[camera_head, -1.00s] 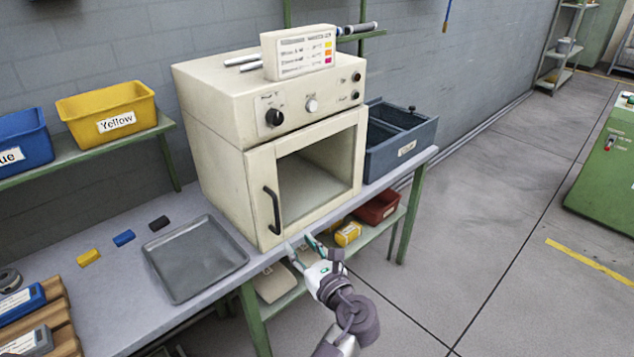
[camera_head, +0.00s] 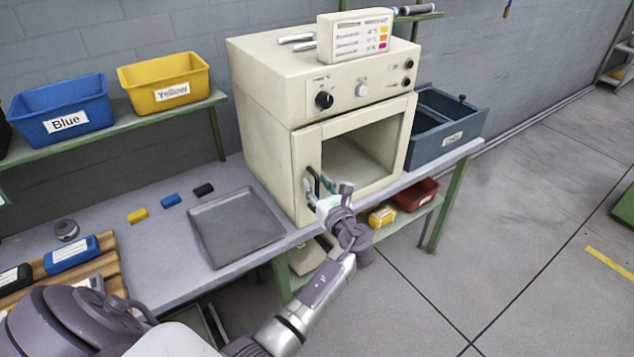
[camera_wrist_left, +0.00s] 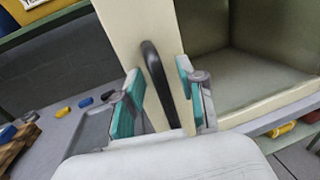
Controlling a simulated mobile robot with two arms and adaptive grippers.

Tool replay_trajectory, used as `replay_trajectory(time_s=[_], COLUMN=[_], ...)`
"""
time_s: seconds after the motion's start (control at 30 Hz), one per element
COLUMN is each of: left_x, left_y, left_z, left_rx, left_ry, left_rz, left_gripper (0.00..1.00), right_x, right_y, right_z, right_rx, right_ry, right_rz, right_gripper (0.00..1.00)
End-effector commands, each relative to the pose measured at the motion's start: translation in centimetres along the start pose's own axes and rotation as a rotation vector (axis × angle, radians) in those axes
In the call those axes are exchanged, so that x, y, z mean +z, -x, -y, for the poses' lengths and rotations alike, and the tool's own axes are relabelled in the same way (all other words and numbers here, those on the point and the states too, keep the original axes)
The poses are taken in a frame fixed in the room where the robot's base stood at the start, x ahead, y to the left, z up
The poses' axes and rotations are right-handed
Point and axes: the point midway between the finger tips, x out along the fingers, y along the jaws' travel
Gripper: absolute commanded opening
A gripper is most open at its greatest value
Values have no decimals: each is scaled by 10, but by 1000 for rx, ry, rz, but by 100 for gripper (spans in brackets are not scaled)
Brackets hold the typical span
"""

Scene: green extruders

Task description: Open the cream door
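The cream door (camera_head: 304,163) is on the front of a cream oven (camera_head: 270,85) on the bench, and looks shut against the body. Its large window shows the chamber inside. The black curved handle (camera_wrist_left: 153,75) is on the door's left side; in the head view it is partly hidden by my left gripper (camera_head: 319,186). In the left wrist view, the teal-padded fingers of my left gripper (camera_wrist_left: 160,98) stand apart, one on each side of the handle. A gap shows beside the handle, so it is not clamped. My right gripper is not in view.
A grey tray (camera_head: 236,228) lies on the bench left of the oven. A dark blue-grey bin (camera_head: 447,140) stands to its right. A red bin (camera_head: 415,193) and yellow item (camera_head: 382,216) sit on the shelf below. Open floor lies to the right.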

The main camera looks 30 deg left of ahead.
Motion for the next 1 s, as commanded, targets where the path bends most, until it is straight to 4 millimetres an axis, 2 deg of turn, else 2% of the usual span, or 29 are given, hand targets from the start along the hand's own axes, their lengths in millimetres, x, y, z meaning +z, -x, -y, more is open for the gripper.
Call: replay_trajectory(time_s=[0.3,0.37,0.53,0.57,1.0], left_x=[0,0,0,0,0], left_y=[-3,-3,-3,-3,-3], left_z=[0,0,0,0,0], left_rx=[-1,-1,0,0,6], left_ry=[1,1,1,1,1], left_rz=[0,0,0,0,0], left_gripper=[39,31,3,0,0], right_x=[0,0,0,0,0], right_y=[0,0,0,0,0], right_z=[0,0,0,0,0], right_rx=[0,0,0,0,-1], right_ry=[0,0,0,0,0], right_rz=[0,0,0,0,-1], right_gripper=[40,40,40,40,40])
